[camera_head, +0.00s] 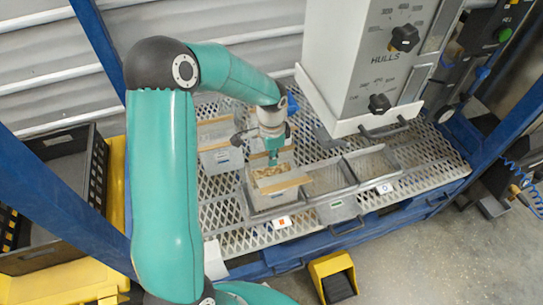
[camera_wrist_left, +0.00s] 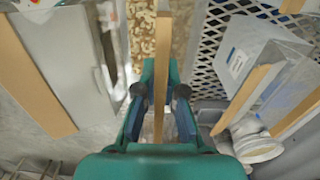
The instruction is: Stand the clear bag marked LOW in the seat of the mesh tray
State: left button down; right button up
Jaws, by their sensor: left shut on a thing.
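My left gripper (camera_head: 273,158) reaches down from above and is shut on the tan top strip (camera_wrist_left: 163,65) of a clear bag. Pale brown chips (camera_wrist_left: 140,35) show on both sides of that strip in the left wrist view. In the head view the chip-filled bag (camera_head: 268,174) is at the left compartment of the mesh tray (camera_head: 268,213); I cannot tell whether it rests on the bottom. No LOW mark is readable. The right compartment (camera_head: 370,165) looks empty. My right gripper is out of view.
More clear bags with tan strips (camera_head: 221,159) stand on the perforated deck behind and left of the tray. The grey HULLS hopper (camera_head: 365,60) overhangs at the right. A black crate (camera_head: 75,180) is at the left. A yellow pedal (camera_head: 332,277) is on the floor.

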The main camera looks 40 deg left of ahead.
pick_arm(q)
jog(key=shift+f+b, duration=0.4)
jog(key=shift+f, duration=0.05)
dwell(0.4)
jog(key=c, duration=1.2)
grip_release()
